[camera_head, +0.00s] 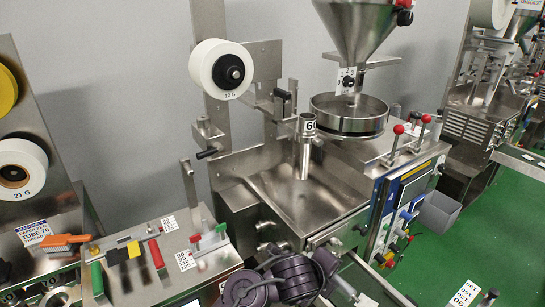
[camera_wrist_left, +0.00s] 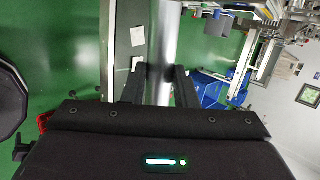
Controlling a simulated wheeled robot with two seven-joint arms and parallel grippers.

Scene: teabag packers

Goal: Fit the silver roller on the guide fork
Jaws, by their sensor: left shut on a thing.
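In the left wrist view a smooth silver roller (camera_wrist_left: 165,35) runs up from between the two black fingers of my left gripper (camera_wrist_left: 160,72). The gripper is shut on it, and its lower part shows between the fingers. In the head view my dark arm links show at the bottom middle, but I cannot make out the fingers or the roller there. The guide fork is not clear to me. A steel bracket (camera_head: 206,137) with a black knob stands out from the upright plate of the middle machine. My right gripper is not in view.
The middle machine has a white reel (camera_head: 208,70), a steel hopper (camera_head: 358,28), a round pan (camera_head: 349,117) and an upright tube (camera_head: 305,150) marked 6. Red-knobbed levers (camera_head: 398,140) stand at its right. A low unit with colored handles (camera_head: 156,250) stands at left.

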